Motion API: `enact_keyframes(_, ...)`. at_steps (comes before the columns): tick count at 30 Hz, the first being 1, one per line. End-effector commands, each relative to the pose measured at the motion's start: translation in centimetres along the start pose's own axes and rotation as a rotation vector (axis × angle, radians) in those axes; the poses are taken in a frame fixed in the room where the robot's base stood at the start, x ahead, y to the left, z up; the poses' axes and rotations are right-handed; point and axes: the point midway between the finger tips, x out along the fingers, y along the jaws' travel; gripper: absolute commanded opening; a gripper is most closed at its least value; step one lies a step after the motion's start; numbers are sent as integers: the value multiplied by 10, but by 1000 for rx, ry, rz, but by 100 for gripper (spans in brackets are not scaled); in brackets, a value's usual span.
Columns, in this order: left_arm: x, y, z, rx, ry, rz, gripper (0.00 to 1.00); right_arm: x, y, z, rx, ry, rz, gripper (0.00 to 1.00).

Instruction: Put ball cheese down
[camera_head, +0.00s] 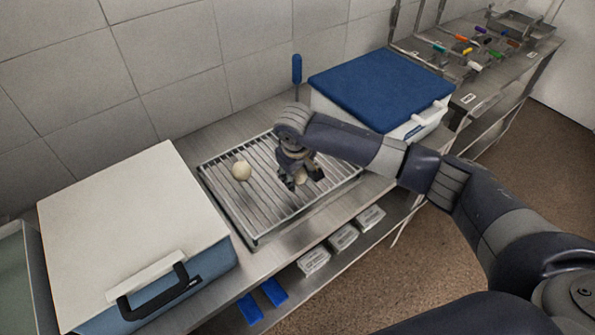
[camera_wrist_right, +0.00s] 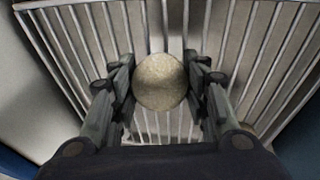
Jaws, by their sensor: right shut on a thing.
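My right gripper (camera_head: 301,180) is over the right part of a slatted metal rack (camera_head: 258,237) on the steel table. It is shut on a pale round ball cheese (camera_wrist_right: 160,82), which sits between the two fingers in the right wrist view. In the head view the fingers hide most of this ball. I cannot tell whether it touches the slats. My left gripper is not in view.
A white-lidded blue box (camera_head: 125,225) with a black handle stands left of the rack. A blue-lidded white box (camera_head: 383,88) stands to the right. A blue-handled tool (camera_head: 297,70) stands upright behind. Small packs (camera_head: 343,237) lie on the lower shelf. The rack's front slats are clear.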

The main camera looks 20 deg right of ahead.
Motion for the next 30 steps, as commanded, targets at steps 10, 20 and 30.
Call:
enact_keyframes(10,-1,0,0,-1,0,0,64,4,-1,1,0,0,0,63)
enact_keyframes(20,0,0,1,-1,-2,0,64,2,0,0,0,0,1,63)
enact_keyframes(30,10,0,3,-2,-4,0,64,-50,1,-3,-2,6,-1,63)
